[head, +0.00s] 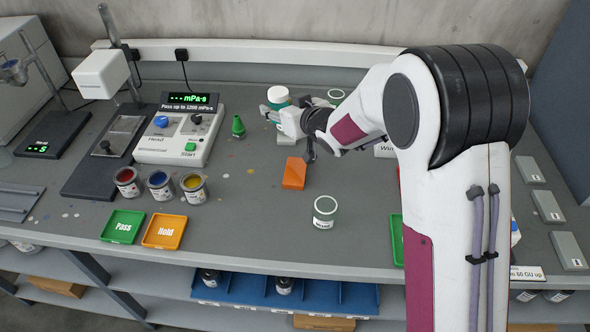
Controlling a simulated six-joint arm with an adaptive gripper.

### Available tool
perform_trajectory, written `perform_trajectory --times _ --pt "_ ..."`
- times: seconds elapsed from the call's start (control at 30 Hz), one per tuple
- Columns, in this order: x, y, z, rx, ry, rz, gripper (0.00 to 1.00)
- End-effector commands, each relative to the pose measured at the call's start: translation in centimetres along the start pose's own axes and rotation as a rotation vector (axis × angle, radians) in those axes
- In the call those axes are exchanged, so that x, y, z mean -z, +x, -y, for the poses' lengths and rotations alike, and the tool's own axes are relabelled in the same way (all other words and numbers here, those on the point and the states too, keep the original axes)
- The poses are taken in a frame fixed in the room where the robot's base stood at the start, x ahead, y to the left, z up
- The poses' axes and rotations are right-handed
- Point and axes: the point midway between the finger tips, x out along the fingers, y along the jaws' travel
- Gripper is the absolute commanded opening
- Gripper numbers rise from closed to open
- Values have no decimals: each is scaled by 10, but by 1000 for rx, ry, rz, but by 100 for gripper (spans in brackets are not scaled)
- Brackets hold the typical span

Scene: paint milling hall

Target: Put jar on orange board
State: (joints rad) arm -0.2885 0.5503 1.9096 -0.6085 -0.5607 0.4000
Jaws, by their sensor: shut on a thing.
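Left are paint cans (160,186), a green Pass tray (123,226), an orange Hold tray (163,232) and a viscosity meter (178,135). My arm hides much of the right side.

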Motion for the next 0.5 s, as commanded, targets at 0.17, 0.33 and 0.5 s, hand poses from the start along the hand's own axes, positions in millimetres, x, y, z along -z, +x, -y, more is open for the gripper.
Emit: perform_trajectory --times 0.17,0.33,0.5 --pt "4 -10 -23 16 -8 -3 15" --pt "5 -19 -40 42 -18 -3 15" --pt "5 -29 -51 79 -34 -1 15"
